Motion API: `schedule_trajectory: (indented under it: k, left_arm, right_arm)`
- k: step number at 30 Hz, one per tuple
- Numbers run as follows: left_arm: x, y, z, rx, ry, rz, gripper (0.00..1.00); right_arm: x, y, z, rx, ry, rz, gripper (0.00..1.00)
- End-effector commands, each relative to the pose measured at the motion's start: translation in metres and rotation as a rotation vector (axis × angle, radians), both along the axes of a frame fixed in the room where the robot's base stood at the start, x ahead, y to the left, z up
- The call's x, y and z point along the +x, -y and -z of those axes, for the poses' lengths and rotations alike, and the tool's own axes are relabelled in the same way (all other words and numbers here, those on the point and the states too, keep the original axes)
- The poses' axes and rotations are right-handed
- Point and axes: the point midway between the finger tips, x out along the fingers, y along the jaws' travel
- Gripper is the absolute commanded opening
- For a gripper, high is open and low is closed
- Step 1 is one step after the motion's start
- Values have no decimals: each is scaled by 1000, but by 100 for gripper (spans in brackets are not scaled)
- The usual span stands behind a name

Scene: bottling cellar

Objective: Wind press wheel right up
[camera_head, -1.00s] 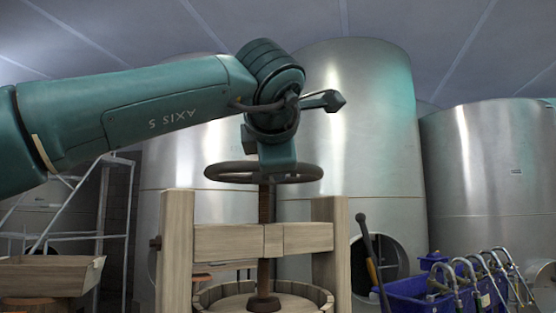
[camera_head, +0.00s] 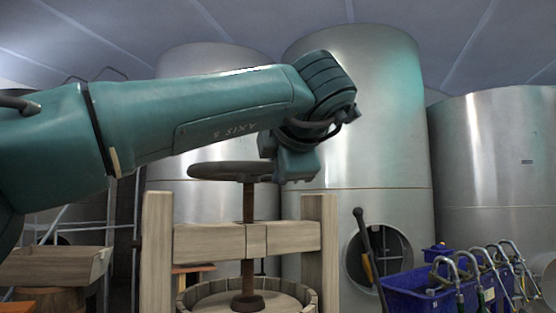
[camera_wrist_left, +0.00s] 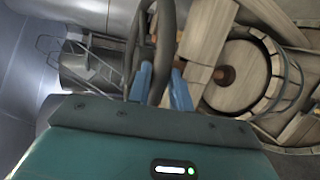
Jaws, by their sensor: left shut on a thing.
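The press wheel (camera_head: 222,171) is a dark ring lying level on top of a threaded spindle (camera_head: 249,203). The spindle passes through the wooden press beam (camera_head: 215,238) to a dark foot (camera_head: 248,302) on the press plate in the slatted basket (camera_head: 310,295). My left gripper (camera_head: 292,166) is at the right side of the wheel and covers that part of the rim. In the left wrist view its blue fingers (camera_wrist_left: 162,84) are shut on the wheel rim (camera_wrist_left: 165,45), one on each side. My right gripper is not in view.
Wooden posts (camera_head: 157,255) flank the spindle on both sides. Large steel tanks (camera_head: 375,110) stand behind. A blue crate (camera_head: 415,290) with several metal hooked spouts is at the lower right, and a wooden trough (camera_head: 60,265) at the lower left.

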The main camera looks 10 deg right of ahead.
Motion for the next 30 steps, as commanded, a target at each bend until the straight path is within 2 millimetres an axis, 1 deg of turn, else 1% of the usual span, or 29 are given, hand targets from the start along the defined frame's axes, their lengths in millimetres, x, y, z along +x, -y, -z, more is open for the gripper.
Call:
schedule_trajectory:
  k: [1, 13, 14, 21, 30]
  left_arm:
    - [0, 3, 6, -1, -15, -3, 0]
    - [0, 3, 7, -1, -15, -7, 0]
    - [0, 3, 7, -1, -15, -7, 22]
    - [0, 2, 4, 0, -9, -6, 42]
    - [-3, 1, 1, -2, -4, -6, 43]
  right_arm:
    - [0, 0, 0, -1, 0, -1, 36]
    - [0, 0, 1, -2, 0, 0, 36]
    - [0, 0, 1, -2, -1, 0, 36]
    - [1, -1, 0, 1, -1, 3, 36]
    - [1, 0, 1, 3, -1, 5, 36]
